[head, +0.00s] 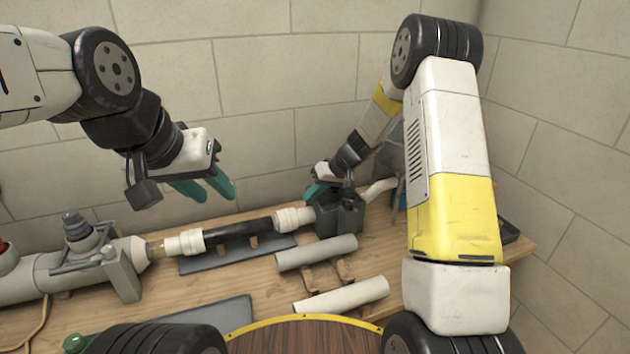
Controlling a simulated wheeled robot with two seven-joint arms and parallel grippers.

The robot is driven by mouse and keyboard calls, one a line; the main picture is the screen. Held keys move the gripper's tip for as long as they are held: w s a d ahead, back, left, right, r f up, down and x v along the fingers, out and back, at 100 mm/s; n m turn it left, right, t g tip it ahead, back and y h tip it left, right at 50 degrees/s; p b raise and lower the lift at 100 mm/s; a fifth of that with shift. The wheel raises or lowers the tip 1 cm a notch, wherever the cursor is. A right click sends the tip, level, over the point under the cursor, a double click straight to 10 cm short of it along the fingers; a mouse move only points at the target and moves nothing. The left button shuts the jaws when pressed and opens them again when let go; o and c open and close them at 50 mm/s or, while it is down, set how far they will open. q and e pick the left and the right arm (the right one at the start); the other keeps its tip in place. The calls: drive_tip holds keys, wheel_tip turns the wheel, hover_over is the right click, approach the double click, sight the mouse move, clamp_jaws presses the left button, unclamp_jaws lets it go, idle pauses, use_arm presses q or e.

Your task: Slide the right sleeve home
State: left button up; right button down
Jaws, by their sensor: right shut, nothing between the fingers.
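A dark pipe (238,232) lies level along the bench. The right sleeve (293,218), a white ribbed collar, sits at its right end, close to a dark grey clamp block (345,214). A matching left sleeve (186,243) sits at its left end. My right gripper (312,190) is shut and empty, just above and behind the right sleeve, by the block's top; its fingers are partly hidden. My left gripper (206,190) is open and empty, raised above the bench behind the dark pipe. Whether the right sleeve fully covers the joint cannot be told.
Two loose grey-white pipes, one nearer (342,295) and one farther (316,252), lie on wooden supports in front. A large grey valve fitting (90,260) stands at left. A dark tray (215,322) lies at the front. A tiled wall (265,80) closes the back.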

sight(281, 211)
drive_tip(key=shift+x, duration=2.15)
drive_tip(key=a, duration=0.1)
drive_tip(key=s+a, duration=0.1)
drive_tip(key=a, duration=0.3)
drive_tip(key=shift+s, duration=0.35)
